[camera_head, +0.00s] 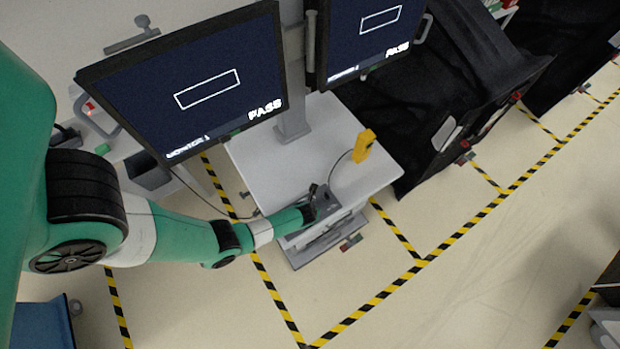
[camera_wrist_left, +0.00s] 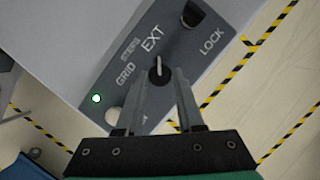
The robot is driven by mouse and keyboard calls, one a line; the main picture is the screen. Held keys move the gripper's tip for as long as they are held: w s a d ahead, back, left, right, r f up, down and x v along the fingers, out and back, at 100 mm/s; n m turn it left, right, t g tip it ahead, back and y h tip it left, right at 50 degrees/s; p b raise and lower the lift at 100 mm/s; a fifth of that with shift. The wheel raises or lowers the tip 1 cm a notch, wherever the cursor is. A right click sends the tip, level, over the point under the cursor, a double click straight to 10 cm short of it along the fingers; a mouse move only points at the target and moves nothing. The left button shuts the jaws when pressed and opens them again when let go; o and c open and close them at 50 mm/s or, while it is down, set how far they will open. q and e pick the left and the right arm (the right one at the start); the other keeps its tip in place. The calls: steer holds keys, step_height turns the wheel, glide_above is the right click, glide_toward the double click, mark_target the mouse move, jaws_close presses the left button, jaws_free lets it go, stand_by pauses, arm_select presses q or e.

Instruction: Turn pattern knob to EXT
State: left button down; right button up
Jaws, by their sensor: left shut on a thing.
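The pattern knob (camera_wrist_left: 158,70) is a small black dial on a dark grey panel (camera_wrist_left: 133,72), in the left wrist view. Its white pointer line points up in the picture, towards the label EXT (camera_wrist_left: 152,39). My left gripper (camera_wrist_left: 161,80) has its two fingers on either side of the knob and is shut on it. In the head view my left gripper (camera_head: 309,213) is at the panel (camera_head: 323,203) on the front edge of the white cart; the knob is hidden there. My right gripper is in neither view.
The panel also has a LOCK label with a dark round control (camera_wrist_left: 193,14), a lit green light (camera_wrist_left: 96,98) and a pale button (camera_wrist_left: 112,116). Two monitors (camera_head: 190,80) showing PASS stand over the cart top (camera_head: 262,150). A yellow device (camera_head: 364,146) is on the cart.

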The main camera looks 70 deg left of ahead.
arm_select(q)
steer(key=c, duration=0.5)
jaws_free()
steer(key=shift+r, duration=0.1)
steer(key=v, duration=1.1)
steer(key=shift+d+r, duration=0.1)
steer(key=shift+r, duration=0.1)
